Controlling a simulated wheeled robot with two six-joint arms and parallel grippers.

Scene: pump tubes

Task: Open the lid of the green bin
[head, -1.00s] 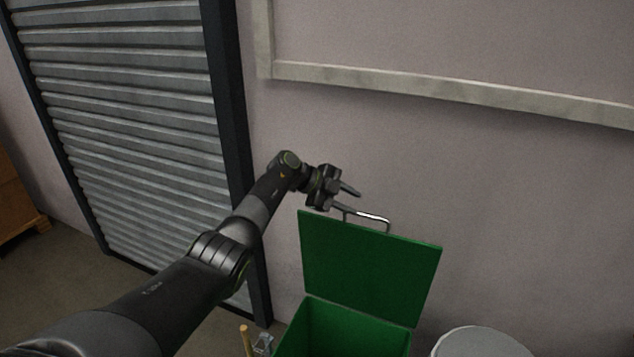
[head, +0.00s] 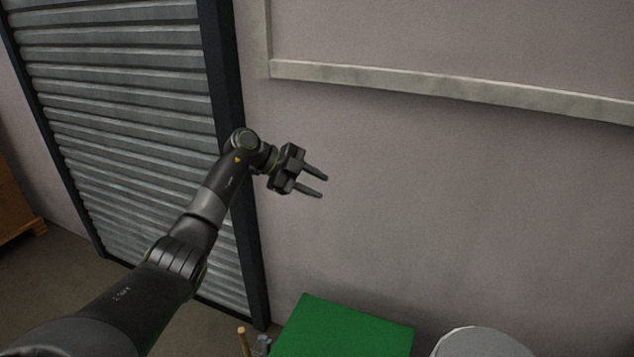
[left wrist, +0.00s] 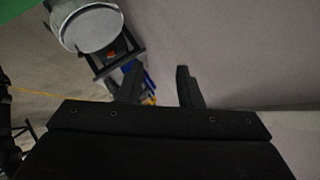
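The green bin's lid (head: 345,328) lies flat over the bin at the bottom of the head view, so the lid looks closed. The inside of the bin and the lid's handle do not show. A green patch (left wrist: 18,12) shows at the top left corner of the left wrist view. My left gripper (head: 324,187) is open and empty, in the air above and to the left of the bin, apart from the lid. Its two spread fingers also show in the left wrist view (left wrist: 158,80). My right gripper is in neither view.
A round grey-white container (head: 480,343) stands right of the bin; it also shows in the left wrist view (left wrist: 90,28). A wooden stick (head: 243,340) stands left of the bin. A wall and a grey shutter (head: 120,110) rise behind. The air above the bin is clear.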

